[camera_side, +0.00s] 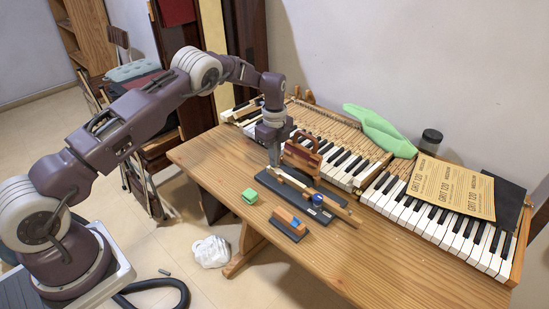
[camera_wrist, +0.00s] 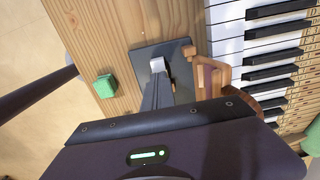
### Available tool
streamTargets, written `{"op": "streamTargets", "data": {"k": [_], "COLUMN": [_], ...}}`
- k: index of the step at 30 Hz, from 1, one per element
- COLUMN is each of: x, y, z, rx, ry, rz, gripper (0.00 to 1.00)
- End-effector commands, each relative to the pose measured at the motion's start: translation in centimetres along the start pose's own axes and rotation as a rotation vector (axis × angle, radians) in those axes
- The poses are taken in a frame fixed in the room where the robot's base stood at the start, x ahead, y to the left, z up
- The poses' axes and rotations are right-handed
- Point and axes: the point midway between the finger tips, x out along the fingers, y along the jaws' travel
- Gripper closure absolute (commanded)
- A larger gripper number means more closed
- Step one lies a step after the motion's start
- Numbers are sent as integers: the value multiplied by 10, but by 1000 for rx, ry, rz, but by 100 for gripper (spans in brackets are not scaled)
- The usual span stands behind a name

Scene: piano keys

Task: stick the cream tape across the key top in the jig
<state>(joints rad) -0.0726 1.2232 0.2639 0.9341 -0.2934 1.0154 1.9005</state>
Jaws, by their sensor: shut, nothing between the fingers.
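My gripper (camera_side: 275,163) is shut and empty, pointing down over the left end of the jig. In the wrist view its fingertips (camera_wrist: 158,76) are close to a whitish piece (camera_wrist: 157,64), probably the key top; contact cannot be told. The jig is a dark plate (camera_side: 325,190) on the table, also in the wrist view (camera_wrist: 143,53). A long wooden key (camera_side: 343,214) lies along it, with a pale top (camera_side: 291,181) at the gripper's end and a blue knob (camera_side: 317,199) beside it. I cannot make out the cream tape apart from the pale key top.
A wooden, arched-handled tool (camera_side: 303,152) stands close behind the jig. A green block (camera_side: 250,196) and a wooden block with a blue part on a dark base (camera_side: 289,222) lie in front. Piano keys (camera_side: 440,225) line the back. The table's front right (camera_side: 390,270) is clear.

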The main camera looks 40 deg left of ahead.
Motion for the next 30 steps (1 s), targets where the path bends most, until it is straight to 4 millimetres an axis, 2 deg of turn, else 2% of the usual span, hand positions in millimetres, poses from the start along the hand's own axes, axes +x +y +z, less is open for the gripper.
{"op": "streamTargets", "data": {"k": [30], "x": [7], "y": [0], "z": [0], "rx": [0], "ry": [0], "rz": [-1], "gripper": [100]}}
